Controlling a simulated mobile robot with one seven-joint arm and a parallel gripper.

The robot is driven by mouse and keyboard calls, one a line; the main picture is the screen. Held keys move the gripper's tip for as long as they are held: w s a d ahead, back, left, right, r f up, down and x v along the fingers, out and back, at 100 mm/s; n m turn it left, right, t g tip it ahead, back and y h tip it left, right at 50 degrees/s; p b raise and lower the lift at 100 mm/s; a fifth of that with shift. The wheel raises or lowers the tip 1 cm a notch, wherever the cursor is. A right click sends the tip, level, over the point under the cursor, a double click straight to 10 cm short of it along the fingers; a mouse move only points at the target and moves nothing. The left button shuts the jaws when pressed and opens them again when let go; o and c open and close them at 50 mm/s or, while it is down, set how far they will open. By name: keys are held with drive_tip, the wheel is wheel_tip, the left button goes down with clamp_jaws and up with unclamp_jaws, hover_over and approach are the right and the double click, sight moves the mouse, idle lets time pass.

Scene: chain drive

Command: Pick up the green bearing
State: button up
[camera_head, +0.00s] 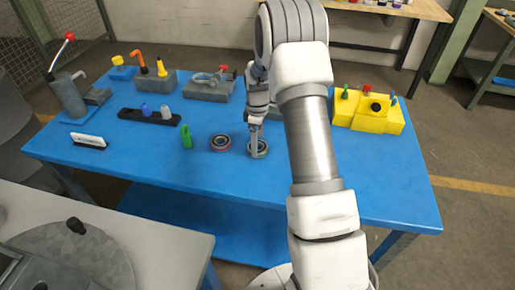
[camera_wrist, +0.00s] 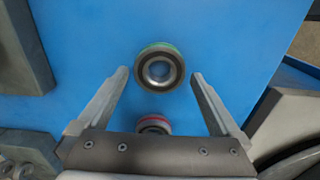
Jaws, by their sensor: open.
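The green bearing (camera_wrist: 159,68), a dark and silver ring with a green rim, lies flat on the blue table in the wrist view. It also shows in the head view (camera_head: 260,152) right beneath my gripper (camera_head: 254,136), partly covered by it. My gripper is open, with one finger on each side of the green bearing in the wrist view. I cannot tell how far the fingertips are above the table. A second bearing with a red rim (camera_head: 220,143) lies to the left in the head view. It also shows in the wrist view (camera_wrist: 153,124), partly hidden by my gripper.
A green part (camera_head: 186,136) stands left of the red bearing. A black holder (camera_head: 150,117), grey blocks and a white-faced stand (camera_head: 90,141) are further left and back. A yellow block (camera_head: 368,111) stands at the right. The table's front is mostly clear.

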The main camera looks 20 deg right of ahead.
wheel_tip(320, 180, down, 2)
drive_tip(key=shift+f, duration=0.1)
drive_tip(key=c, duration=1.5)
drive_tip(key=shift+r, duration=0.2)
